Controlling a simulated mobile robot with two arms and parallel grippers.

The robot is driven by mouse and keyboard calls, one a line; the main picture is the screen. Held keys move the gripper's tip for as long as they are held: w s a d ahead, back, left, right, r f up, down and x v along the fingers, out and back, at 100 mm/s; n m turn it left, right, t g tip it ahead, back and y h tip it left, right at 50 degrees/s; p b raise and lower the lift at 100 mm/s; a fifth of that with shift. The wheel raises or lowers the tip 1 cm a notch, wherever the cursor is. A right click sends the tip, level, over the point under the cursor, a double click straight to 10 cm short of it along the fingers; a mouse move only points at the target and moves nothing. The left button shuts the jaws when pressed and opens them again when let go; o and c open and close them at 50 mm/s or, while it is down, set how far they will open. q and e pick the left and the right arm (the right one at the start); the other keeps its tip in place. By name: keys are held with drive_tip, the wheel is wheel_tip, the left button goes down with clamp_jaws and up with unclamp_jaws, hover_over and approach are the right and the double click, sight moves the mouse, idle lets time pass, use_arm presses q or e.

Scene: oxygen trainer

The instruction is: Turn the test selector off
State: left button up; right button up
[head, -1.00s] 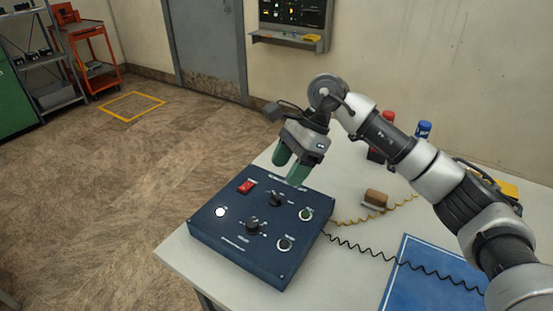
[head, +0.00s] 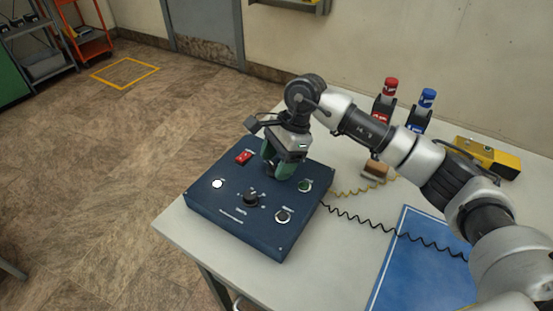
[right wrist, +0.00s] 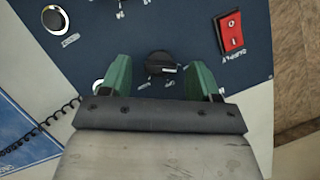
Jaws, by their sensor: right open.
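The dark blue control box (head: 240,232) stands on the table. A black rotary knob (right wrist: 160,63) lies between and just ahead of the fingertips of my right gripper (right wrist: 160,75) in the right wrist view; in the head view the gripper (head: 277,172) hides it. The gripper is open, with a green finger on each side of the knob and gaps to both. A second black knob (head: 251,199) sits nearer the front of the box and is clear of the gripper. The labels are too small to tell which knob is the test selector. My left gripper is out of view.
The box also carries a red switch (head: 243,157), a lit white lamp (head: 217,184), a green button (head: 305,185) and a dark round button (head: 283,216). Coiled cords, a brown block (head: 375,168) and a blue mat (head: 425,262) lie to the right.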

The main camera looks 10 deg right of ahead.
drive_tip(key=shift+f, duration=0.15)
drive_tip(key=shift+c, duration=0.4)
drive_tip(key=c, duration=0.9)
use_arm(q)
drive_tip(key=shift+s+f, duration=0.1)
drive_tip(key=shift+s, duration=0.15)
use_arm(e)
drive_tip(key=shift+o, duration=0.2)
